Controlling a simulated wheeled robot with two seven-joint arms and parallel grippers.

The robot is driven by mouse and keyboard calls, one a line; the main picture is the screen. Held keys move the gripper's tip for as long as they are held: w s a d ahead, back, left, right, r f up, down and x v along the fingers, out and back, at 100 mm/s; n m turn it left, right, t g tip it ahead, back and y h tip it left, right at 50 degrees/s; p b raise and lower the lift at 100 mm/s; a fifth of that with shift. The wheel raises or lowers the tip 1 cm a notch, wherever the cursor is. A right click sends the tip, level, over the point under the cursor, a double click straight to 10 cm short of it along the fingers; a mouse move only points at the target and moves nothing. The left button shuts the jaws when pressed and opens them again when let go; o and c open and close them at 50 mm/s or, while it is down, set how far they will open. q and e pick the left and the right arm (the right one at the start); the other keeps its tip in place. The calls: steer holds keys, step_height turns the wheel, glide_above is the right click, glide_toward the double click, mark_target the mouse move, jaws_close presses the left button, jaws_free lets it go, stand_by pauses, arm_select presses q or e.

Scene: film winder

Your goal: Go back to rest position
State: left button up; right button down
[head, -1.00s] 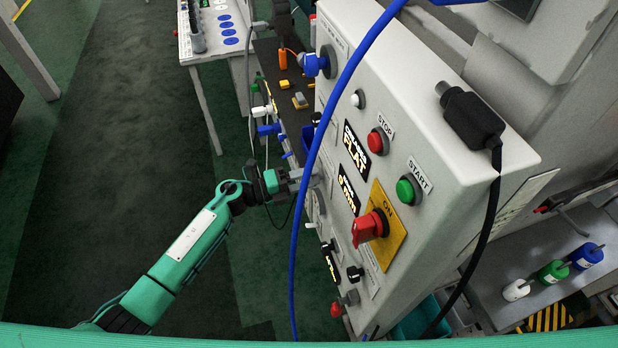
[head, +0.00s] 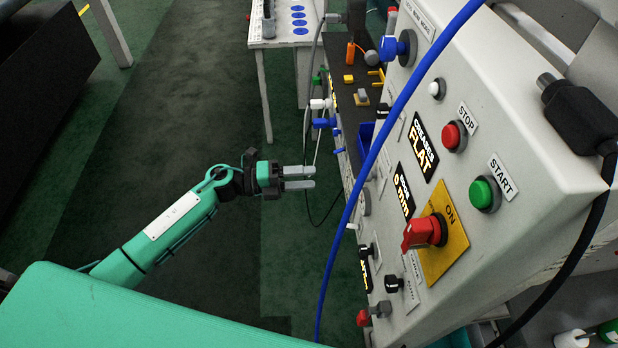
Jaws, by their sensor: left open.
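My left gripper (head: 302,178) is in the middle of the head view at the end of my green arm. Its two grey fingers point right, with a narrow gap between them and nothing held. It is clear of the control panel (head: 470,85), over the dark green floor. My right gripper does not show.
The panel carries a green START button (head: 483,194), a red STOP button (head: 453,136) and a red switch (head: 422,233) on a yellow plate. A blue cable (head: 352,195) hangs in front of it. A white table (head: 280,40) stands behind.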

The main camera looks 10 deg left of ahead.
arm_select(q)
steer(key=shift+f, duration=0.1)
stand_by(0.5)
steer(key=w+a+f+n+t+y, duration=0.1)
steer(key=a+f+n+t+y, duration=0.3)
steer(key=f+n, duration=0.5)
steer(key=w+a+f+n+t+y, duration=0.1)
steer(key=a+f+n+t+y, duration=0.4)
steer(key=f, duration=0.7)
steer(key=s+a+f+n+g+y, duration=0.15)
steer(key=s+f+n, duration=0.25)
steer(key=f, duration=0.4)
steer(key=s+a+f+n+g+y, duration=0.1)
steer(key=s+a+f+n+y, duration=0.3)
steer(key=f, duration=0.4)
steer(key=s+f+n+g+y, duration=0.1)
steer(key=s+f+n+g, duration=0.2)
steer(key=s+f, duration=0.6)
steer(key=s+f+n+g+y, duration=0.1)
steer(key=s+f+n+g, duration=0.2)
steer(key=s+f, duration=0.6)
steer(key=s+f+n+g, duration=0.2)
steer(key=s, duration=0.9)
steer(key=s+d+f+n+g, duration=0.1)
steer(key=s+f+n+g, duration=0.1)
steer(key=s, duration=1)
steer(key=shift+s+d+g+y, duration=0.25)
steer(key=shift+d+g+y, duration=0.1)
steer(key=shift+g, duration=0.2)
